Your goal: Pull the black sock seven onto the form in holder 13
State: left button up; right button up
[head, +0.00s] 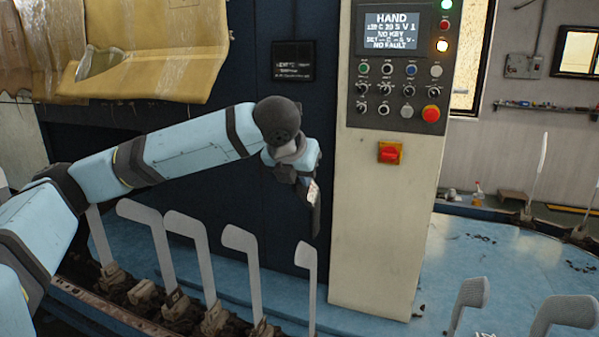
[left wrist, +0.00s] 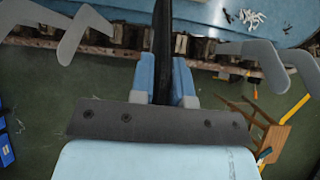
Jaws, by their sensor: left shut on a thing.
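In the left wrist view the black sock (left wrist: 162,40) runs as a dark strip between the two blue fingers (left wrist: 164,82). A row of grey foot-shaped forms stands in holders along the machine's edge. The nearest form to the sock (head: 307,262) has its top just below the sock's lower end in the picture; I cannot tell whether they touch. No holder number is readable. My right gripper is not in view.
More bare forms (head: 243,245) stand close together on the left, and others (head: 470,297) at the lower right. The control column (head: 385,220) with its buttons rises behind the gripper. The blue table top (head: 480,250) is mostly clear. A wooden chair (left wrist: 268,135) stands on the floor.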

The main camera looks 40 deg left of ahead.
aim_at(298, 246)
pick_arm(q)
jog(key=shift+f+b, duration=0.5)
jog(key=shift+f, duration=8.45)
jog(key=o, duration=0.8)
